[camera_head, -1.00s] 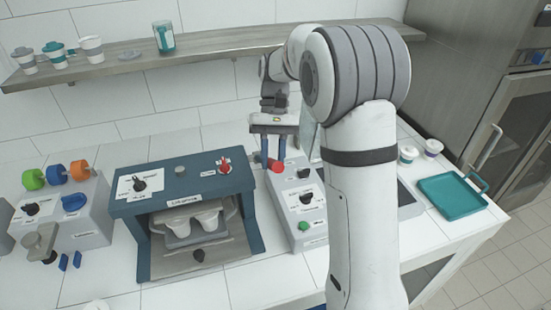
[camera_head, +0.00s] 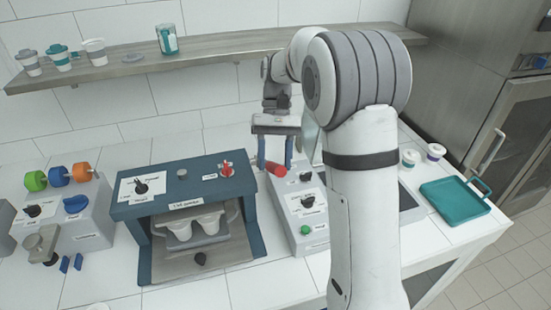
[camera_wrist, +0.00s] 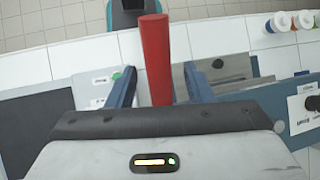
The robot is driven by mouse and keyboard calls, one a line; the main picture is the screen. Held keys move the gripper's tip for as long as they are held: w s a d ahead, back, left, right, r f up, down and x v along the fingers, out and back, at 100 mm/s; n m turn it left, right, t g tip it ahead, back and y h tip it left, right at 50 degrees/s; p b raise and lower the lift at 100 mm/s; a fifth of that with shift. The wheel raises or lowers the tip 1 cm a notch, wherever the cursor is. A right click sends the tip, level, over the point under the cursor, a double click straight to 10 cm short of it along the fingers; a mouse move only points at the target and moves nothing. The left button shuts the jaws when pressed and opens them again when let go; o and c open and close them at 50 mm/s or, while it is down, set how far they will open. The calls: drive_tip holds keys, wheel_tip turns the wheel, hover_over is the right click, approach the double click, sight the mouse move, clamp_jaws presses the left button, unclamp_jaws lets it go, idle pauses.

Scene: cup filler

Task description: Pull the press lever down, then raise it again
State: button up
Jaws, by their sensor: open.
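The press lever has a red cylindrical handle (camera_head: 276,170) at the back of the grey control box (camera_head: 306,215). In the wrist view the red handle (camera_wrist: 156,55) runs lengthwise between my two blue fingers, with a visible gap on both sides. My gripper (camera_head: 274,160) is open around the handle and points down over it. In the wrist view my gripper (camera_wrist: 158,80) shows its fingers spread. The lever's inner end is hidden behind the gripper body.
A blue-framed machine (camera_head: 190,190) holding two white cups stands left of the box. A grey unit with coloured knobs (camera_head: 70,215) is farther left. A teal tray (camera_head: 455,197) lies at the right. A shelf (camera_head: 200,60) runs behind my arm.

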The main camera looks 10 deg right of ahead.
drive_tip(key=b+v, duration=0.1)
drive_tip(key=v, duration=0.6)
drive_tip(key=shift+r, duration=0.25)
drive_tip(key=shift+w, duration=0.1)
